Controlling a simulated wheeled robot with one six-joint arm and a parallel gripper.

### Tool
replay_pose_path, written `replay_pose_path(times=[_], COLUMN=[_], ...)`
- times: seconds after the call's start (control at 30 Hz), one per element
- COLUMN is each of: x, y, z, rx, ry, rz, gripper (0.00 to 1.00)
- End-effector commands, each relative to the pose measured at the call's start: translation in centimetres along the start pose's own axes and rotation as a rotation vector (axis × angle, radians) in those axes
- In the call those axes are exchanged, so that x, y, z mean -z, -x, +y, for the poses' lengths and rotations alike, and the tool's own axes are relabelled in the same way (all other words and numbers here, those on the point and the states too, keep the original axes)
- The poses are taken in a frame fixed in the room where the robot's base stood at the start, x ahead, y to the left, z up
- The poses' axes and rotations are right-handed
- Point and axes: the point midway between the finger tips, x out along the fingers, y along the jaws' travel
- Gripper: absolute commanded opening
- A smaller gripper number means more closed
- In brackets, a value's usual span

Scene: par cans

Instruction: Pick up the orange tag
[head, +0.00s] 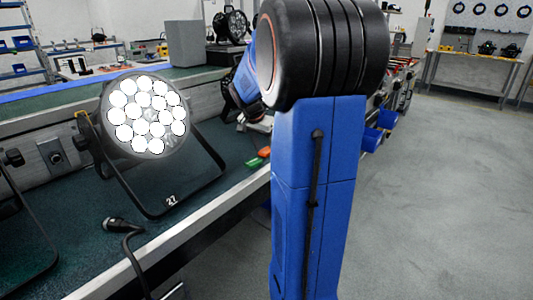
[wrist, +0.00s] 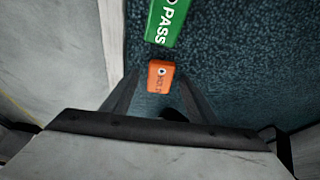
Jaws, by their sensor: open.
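The orange tag (wrist: 160,75) lies on the dark green mat in the wrist view, with small dark print on it. It sits between and just beyond the fingertips of my gripper (wrist: 158,92), which is open and empty. In the head view a small orange-red tag (head: 264,152) shows on the bench near its front edge, just left of my arm. A green tag marked "PASS" (wrist: 168,18) lies beside the orange one, farther up in the wrist view; it also shows in the head view (head: 254,163). My gripper is mostly hidden in the head view by my arm.
A par can (head: 146,115) with round white lenses stands on the bench (head: 215,205), left of the tags, on a black yoke marked 27. A black cable (head: 130,240) lies near the bench's front edge. Open grey floor (head: 450,200) is to the right.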

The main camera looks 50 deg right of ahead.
Motion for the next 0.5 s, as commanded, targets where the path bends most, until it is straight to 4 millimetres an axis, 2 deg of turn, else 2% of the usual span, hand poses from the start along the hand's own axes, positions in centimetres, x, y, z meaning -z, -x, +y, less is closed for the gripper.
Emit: replay_pose_path(times=[0.03,0.2,0.5], x=[0.0,-0.01,0.06], y=[0.01,0.02,0.19], z=[-0.01,-0.01,-0.02], rx=[0.0,0.0,0.0], ry=[0.0,0.0,0.0], rz=[0.0,0.0,0.0], gripper=[0.48,0.1,0.09])
